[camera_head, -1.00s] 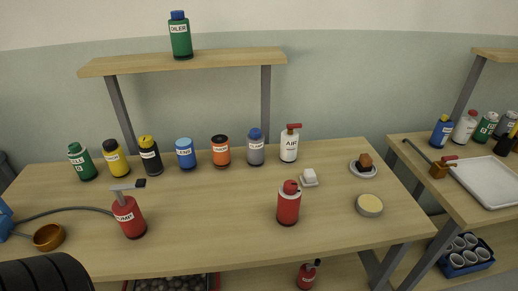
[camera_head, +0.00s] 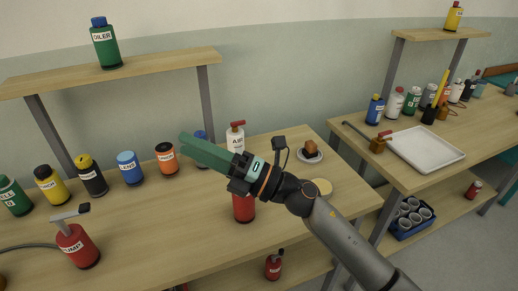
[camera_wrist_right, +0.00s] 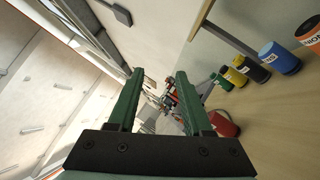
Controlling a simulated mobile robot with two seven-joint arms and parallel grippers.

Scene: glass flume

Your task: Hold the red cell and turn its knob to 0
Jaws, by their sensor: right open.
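A red cylinder (camera_head: 243,208), which looks like the red cell, stands on the near workbench. My right arm hides its upper part, so its knob cannot be seen. My right gripper (camera_head: 188,146) has green fingers pointing left, in front of and above the cylinder in the head view. It is open, and nothing shows between its fingers in the right wrist view (camera_wrist_right: 160,75). A red PUMP bottle (camera_head: 77,246) with a grey handle stands at the left; it is also in the right wrist view (camera_wrist_right: 222,122). My left gripper is out of view.
A row of bottles stands at the back of the workbench (camera_head: 150,225), including a blue one (camera_head: 129,168) and a white AIR bottle (camera_head: 235,138). A brown block lies on a plate (camera_head: 310,157). A second bench at right carries a white tray (camera_head: 426,149). A red extinguisher (camera_head: 273,266) is below.

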